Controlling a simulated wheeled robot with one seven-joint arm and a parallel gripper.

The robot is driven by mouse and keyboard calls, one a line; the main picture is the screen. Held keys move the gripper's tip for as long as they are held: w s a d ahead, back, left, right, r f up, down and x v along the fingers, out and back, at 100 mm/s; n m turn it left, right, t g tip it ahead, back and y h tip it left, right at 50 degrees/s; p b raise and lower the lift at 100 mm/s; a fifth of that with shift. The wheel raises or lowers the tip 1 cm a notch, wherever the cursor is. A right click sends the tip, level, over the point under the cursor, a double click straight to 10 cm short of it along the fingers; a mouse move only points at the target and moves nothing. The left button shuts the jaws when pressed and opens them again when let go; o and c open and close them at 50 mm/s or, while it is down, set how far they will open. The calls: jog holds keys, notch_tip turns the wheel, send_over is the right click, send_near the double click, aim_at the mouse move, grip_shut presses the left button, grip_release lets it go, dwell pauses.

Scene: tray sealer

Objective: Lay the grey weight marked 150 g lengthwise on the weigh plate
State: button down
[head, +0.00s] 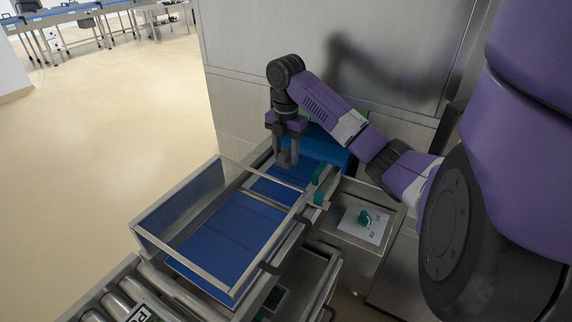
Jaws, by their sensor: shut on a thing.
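My gripper (287,158) points down over the far end of the blue belt (232,238), near its far right corner. Its fingers are shut on a small grey piece that I can barely make out between them. Its shape and any 150 g marking cannot be read at this size. I cannot tell whether it touches the surface below. I cannot make out the weigh plate for certain.
A metal-framed clear guard (195,195) surrounds the belt. A green block (325,182) stands at its right edge. A teal piece (366,217) sits on a white card (361,228) to the right. Rollers (112,303) are at front left. A steel wall (345,60) stands behind.

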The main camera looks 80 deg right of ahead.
aim_at(286, 163)
jog(key=shift+f, duration=1.85)
jog(key=shift+f, duration=0.15)
jog(key=c, duration=0.8)
grip_release()
jog(key=shift+o, duration=0.2)
notch_tip(286, 163, up, 12)
jog(key=shift+r+p, duration=0.15)
jog(key=shift+p, duration=0.15)
